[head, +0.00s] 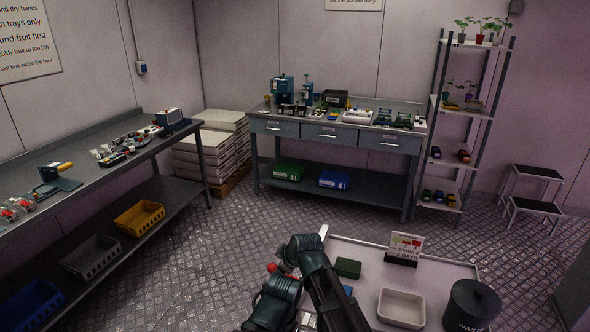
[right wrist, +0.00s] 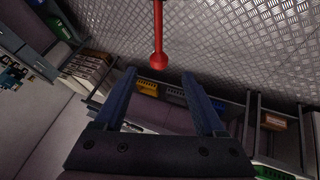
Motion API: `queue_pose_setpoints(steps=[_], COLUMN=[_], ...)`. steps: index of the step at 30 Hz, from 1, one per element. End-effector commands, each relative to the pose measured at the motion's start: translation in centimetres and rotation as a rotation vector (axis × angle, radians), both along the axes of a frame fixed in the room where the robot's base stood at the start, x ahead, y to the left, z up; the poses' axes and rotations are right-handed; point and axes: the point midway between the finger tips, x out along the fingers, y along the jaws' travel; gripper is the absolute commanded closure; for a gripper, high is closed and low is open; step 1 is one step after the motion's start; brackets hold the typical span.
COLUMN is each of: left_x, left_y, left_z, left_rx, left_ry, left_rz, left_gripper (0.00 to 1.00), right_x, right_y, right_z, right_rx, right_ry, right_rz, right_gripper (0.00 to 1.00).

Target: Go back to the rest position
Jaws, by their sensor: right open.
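My right gripper (right wrist: 158,74) shows in the right wrist view with its two blue fingers spread apart and nothing between them. A red rod with a rounded end (right wrist: 158,60) appears just past the fingertips; I cannot tell whether it is near or touching. In the head view my dark arm is folded at the bottom centre, beside the light-topped table (head: 452,268). A small red thing (head: 272,267) shows at the arm's left side. The right gripper's fingers cannot be made out in the head view. My left gripper is not in view.
Benches stand left (head: 97,162) and back (head: 262,121), a shelf rack (head: 462,113) back right. The middle floor (head: 200,260) is clear.

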Motion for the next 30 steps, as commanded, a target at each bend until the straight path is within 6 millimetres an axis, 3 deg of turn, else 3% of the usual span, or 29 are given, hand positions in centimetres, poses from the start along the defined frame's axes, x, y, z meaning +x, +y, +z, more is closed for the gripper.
queue_pose_setpoints(steps=[21, 30], left_x=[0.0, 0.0], left_y=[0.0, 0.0], left_z=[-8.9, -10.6], left_rx=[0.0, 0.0], left_ry=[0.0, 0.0], left_rz=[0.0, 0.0], left_gripper=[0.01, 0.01], right_x=[5.4, 6.7], right_y=[3.4, 4.2], right_z=[-8.8, -10.5], right_rx=[0.001, 0.001], right_ry=[-0.001, -0.002], right_rz=[0.001, 0.001], right_gripper=[0.28, 0.28])
